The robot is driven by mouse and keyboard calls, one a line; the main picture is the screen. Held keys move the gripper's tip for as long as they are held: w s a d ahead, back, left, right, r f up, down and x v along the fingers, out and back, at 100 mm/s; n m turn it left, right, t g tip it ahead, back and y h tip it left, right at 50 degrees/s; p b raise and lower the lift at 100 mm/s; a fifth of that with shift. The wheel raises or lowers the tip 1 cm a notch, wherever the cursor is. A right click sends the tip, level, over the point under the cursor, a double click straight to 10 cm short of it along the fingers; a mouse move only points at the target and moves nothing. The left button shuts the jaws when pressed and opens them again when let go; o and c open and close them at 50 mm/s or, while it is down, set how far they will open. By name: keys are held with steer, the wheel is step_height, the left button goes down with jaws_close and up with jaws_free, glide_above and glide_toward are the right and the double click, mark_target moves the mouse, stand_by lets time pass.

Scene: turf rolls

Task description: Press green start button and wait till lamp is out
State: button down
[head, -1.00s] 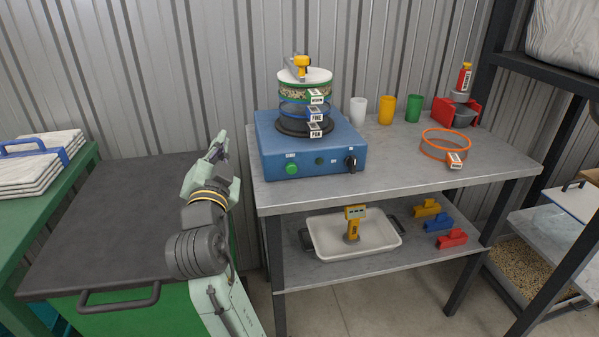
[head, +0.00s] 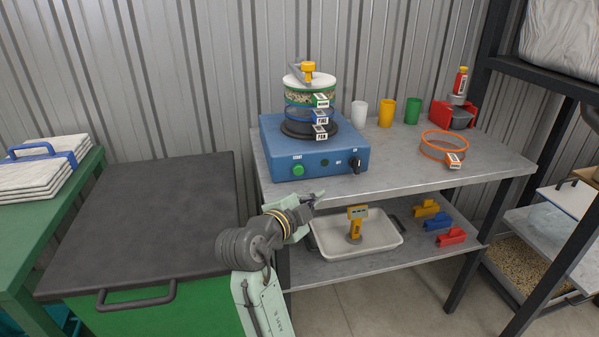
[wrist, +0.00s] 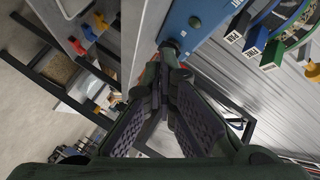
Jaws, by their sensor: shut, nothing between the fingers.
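The blue shaker box (head: 345,150) stands on the grey bench with the bright green start button (head: 298,171) on the left of its front. A dark green round lamp (head: 325,167) sits right of the button and looks unlit. A black knob (head: 356,166) is further right. In the wrist view, the lamp (wrist: 195,21) shows on the blue front, and the button is not visible. My gripper (head: 318,196) is shut and empty, below and in front of the box near the bench's front edge, apart from the button. Its fingers also show in the wrist view (wrist: 168,60).
A sieve stack (head: 311,105) with a yellow-knobbed clamp stands on the box. Cups, an orange ring (head: 445,145) and a red holder (head: 455,113) stand to the right. A white tray (head: 375,243) lies on the lower shelf. The dark-topped green cabinet (head: 140,220) is clear.

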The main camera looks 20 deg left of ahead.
mark_target(298, 170)
steer(key=w+a, duration=0.1)
steer(key=w, duration=0.1)
steer(key=w+a, duration=0.1)
steer(key=w, duration=0.1)
steer(key=w+a, duration=0.2)
steer(key=shift+w+a, duration=0.5)
steer(key=shift+w, duration=0.15)
steer(key=shift+w+a, duration=0.1)
stand_by(1.1)
steer(key=shift+w+a, duration=0.15)
steer(key=shift+w, duration=0.1)
steer(key=shift+w+a+b, duration=0.25)
steer(key=shift+w+b, duration=0.05)
steer(key=shift+w, duration=0.15)
stand_by(0.8)
steer(key=shift+s, duration=0.1)
steer(key=shift+s+d, duration=0.5)
steer(key=shift+s, duration=0.25)
